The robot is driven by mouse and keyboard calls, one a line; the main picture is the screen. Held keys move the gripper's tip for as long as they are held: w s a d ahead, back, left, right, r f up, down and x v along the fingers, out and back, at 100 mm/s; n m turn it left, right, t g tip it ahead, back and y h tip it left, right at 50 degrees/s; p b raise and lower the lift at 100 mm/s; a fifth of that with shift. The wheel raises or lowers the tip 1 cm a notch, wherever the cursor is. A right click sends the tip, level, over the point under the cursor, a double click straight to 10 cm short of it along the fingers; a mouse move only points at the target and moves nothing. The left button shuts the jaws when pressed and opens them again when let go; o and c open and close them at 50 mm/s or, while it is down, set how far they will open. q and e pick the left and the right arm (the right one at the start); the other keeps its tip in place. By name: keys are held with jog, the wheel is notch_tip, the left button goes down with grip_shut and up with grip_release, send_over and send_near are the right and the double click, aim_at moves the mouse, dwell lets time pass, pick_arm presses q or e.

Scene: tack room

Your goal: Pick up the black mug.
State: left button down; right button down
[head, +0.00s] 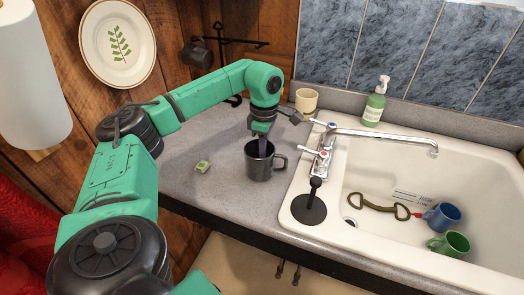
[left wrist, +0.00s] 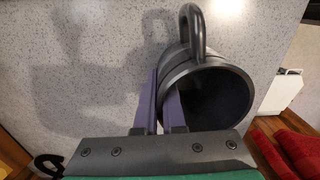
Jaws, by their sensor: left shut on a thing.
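A black mug (head: 259,168) is upright at the grey counter (head: 190,180), left of the sink, its handle to the right. I cannot tell for sure whether its base touches the counter. My left gripper (head: 261,148) comes down from above and is shut on the mug's near rim wall. In the left wrist view the mug (left wrist: 205,97) shows its open mouth, with the wall between the two purple fingers (left wrist: 166,108). My right gripper is in neither view.
A cream cup (head: 306,100) and soap bottle (head: 374,103) stand behind. The faucet (head: 370,137) is close on the right. The sink (head: 370,225) holds a blue mug (head: 442,217) and green mug (head: 450,244). A dark mug (head: 196,55) hangs on the wall.

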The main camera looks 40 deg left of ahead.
pick_arm(q)
jog(key=shift+r, duration=0.2)
notch_tip(320, 180, up, 7)
jog(key=shift+w+b, duration=0.1)
jog(key=shift+b, duration=0.25)
notch_tip(320, 180, up, 13)
jog(key=p, duration=0.7)
jog(key=shift+p, duration=0.35)
jog(key=shift+f, duration=0.2)
